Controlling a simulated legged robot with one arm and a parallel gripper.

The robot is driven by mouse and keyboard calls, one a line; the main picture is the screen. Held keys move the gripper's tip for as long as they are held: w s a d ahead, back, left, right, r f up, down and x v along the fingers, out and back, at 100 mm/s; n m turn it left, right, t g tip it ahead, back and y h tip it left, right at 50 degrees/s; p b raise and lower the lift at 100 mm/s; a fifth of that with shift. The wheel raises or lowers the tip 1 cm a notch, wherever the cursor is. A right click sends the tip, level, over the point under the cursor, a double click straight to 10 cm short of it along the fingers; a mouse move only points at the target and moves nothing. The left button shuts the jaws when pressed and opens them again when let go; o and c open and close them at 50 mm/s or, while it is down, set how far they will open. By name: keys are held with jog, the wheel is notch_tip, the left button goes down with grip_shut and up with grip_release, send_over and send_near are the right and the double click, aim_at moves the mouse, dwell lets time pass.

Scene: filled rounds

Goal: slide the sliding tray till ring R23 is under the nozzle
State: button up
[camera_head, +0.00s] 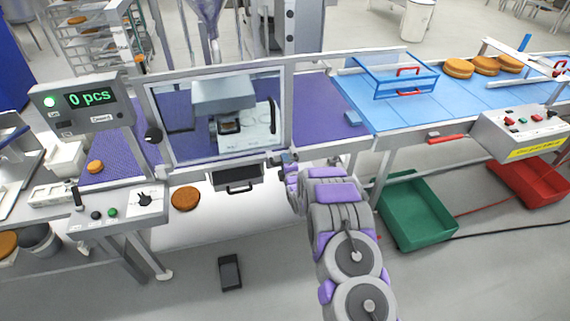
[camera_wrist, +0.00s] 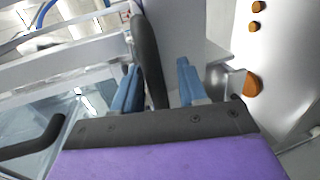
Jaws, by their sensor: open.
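My gripper (camera_wrist: 157,88) is open, with its two blue fingers apart. In the wrist view a dark upright bar (camera_wrist: 148,50) shows between the fingers; I cannot tell whether they touch it. In the head view my gripper (camera_head: 285,163) is at the lower right corner of the clear guard. Behind the guard, the machine head (camera_head: 223,95) stands over a pale plate (camera_head: 262,132), which may be the sliding tray. I cannot make out the nozzle tip, and no label R23 is readable.
A framed clear guard (camera_head: 290,95) covers the machine's front. A dark drawer (camera_head: 237,177) sits below it, left of my gripper. A control box (camera_head: 115,210) is at left, a display (camera_head: 80,100) reads "0 pcs", and a blue belt (camera_head: 385,110) runs at right.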

jog(key=shift+s, duration=0.1)
jog(key=p+v, duration=0.1)
jog(key=v, duration=1.6)
jog(key=s+d+r+m+g+h+b, duration=0.1)
jog(key=s+d+r+m+g+h, duration=0.1)
jog(key=s+d+r+m+g, duration=0.35)
jog(key=s+d+r+m+g+h, duration=0.2)
jog(key=s+d+r+m+g, duration=0.1)
jog(key=s+r+m, duration=0.4)
jog(key=s+r+m+g, duration=0.2)
jog(key=s+r, duration=0.1)
jog(key=s, duration=0.9)
jog(key=s+r+m+g+b, duration=0.1)
jog(key=s+r+m+g, duration=0.2)
jog(key=s, duration=0.8)
jog(key=s+d+r+m+g, duration=0.1)
jog(key=s+r+m+g, duration=0.2)
jog(key=s, duration=0.9)
jog(key=shift+s+r+b, duration=0.3)
jog(key=shift+r, duration=0.15)
